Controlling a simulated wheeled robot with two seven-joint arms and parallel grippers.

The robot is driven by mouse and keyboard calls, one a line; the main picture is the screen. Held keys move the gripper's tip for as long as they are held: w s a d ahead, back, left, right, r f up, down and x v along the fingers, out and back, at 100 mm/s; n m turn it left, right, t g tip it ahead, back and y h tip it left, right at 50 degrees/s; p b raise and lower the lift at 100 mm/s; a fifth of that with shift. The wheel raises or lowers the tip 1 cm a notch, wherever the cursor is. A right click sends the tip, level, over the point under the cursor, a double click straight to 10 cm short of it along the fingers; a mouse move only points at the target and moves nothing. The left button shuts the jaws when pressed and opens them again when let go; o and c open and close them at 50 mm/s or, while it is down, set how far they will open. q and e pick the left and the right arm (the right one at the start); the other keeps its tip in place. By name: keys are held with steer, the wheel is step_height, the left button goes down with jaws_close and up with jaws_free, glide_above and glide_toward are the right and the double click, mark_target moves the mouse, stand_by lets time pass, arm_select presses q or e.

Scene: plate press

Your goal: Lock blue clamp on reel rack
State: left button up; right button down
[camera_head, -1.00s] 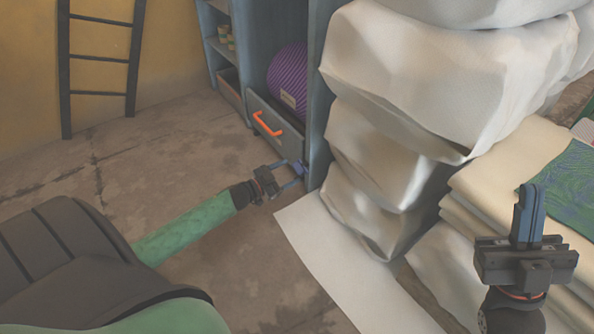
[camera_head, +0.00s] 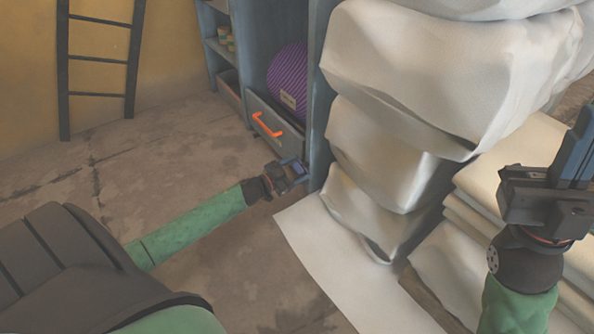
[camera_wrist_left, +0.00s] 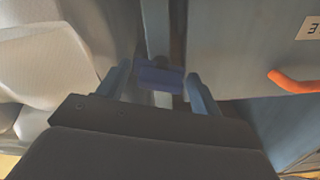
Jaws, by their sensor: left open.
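The blue clamp (camera_wrist_left: 160,76) is a small dark-blue block at the rack's edge in the left wrist view. It lies between the two fingers of my left gripper (camera_wrist_left: 160,90), with a gap visible on each side. In the head view, the left gripper (camera_head: 291,172) is at the foot of the blue-grey reel rack (camera_head: 317,100), and the clamp is hard to separate from it. The left gripper is open around the clamp. My right gripper (camera_head: 578,150) is at the right edge of the head view, its fingers side by side, holding nothing visible.
The rack holds a purple reel (camera_head: 287,75) above a drawer with an orange handle (camera_head: 267,125). Stacked white sacks (camera_head: 385,160) stand close to the right of the rack. A white sheet (camera_head: 340,265) lies on the floor.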

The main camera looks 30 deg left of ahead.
stand_by(0.3)
arm_select(q)
steer(key=c, duration=0.7)
steer(key=shift+c, duration=0.8)
steer(key=shift+d, duration=0.1)
